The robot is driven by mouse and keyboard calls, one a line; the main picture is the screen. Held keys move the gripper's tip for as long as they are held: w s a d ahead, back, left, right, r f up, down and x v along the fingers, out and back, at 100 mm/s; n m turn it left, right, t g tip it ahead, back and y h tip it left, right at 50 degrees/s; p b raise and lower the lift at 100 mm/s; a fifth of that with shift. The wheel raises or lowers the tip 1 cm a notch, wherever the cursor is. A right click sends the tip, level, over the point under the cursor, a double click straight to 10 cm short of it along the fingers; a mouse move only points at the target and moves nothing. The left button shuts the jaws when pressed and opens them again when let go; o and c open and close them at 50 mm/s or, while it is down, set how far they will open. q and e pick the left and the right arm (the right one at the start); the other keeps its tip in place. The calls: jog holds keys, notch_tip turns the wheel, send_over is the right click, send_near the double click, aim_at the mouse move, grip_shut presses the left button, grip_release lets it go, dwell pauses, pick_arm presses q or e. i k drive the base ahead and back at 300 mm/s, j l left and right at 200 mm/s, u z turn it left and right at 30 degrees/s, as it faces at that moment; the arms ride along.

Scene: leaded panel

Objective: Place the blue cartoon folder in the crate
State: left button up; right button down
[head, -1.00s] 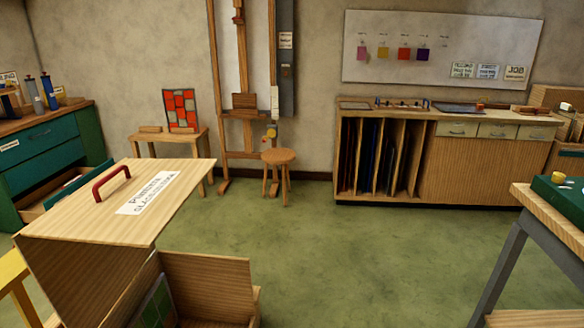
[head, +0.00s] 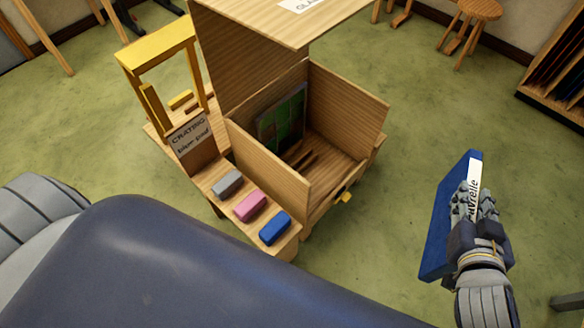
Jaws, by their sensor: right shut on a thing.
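The blue folder (head: 435,240) is at the right of the head view, a flat blue slab with a white lettered strip along one side. My right gripper (head: 473,200) is shut on it and holds it tilted above the green floor, to the right of the crate and apart from it. Any cartoon on the folder is not visible. The wooden crate (head: 347,93) stands in the middle with its lid (head: 270,18) raised. A dark green panel (head: 281,122) leans inside at the left, and the right part of the crate looks free. My left gripper is out of view.
A low ledge in front of the crate holds a grey block (head: 228,184), a pink block (head: 250,205) and a blue block (head: 275,228). A lettered sign (head: 190,138) and a yellow frame (head: 158,48) stand at its left. Floor between crate and folder is clear.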

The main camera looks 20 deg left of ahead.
aim_at(327, 169)
jog(key=i+l+u, duration=0.1)
jog(key=u, duration=0.35)
jog(key=i+l+u, duration=0.2)
jog(key=u, duration=0.2)
jog(key=i+l+u, duration=0.2)
jog(key=u, duration=0.25)
jog(key=i+l+u, duration=0.1)
jog(key=l+u, duration=0.35)
jog(key=j, duration=0.1)
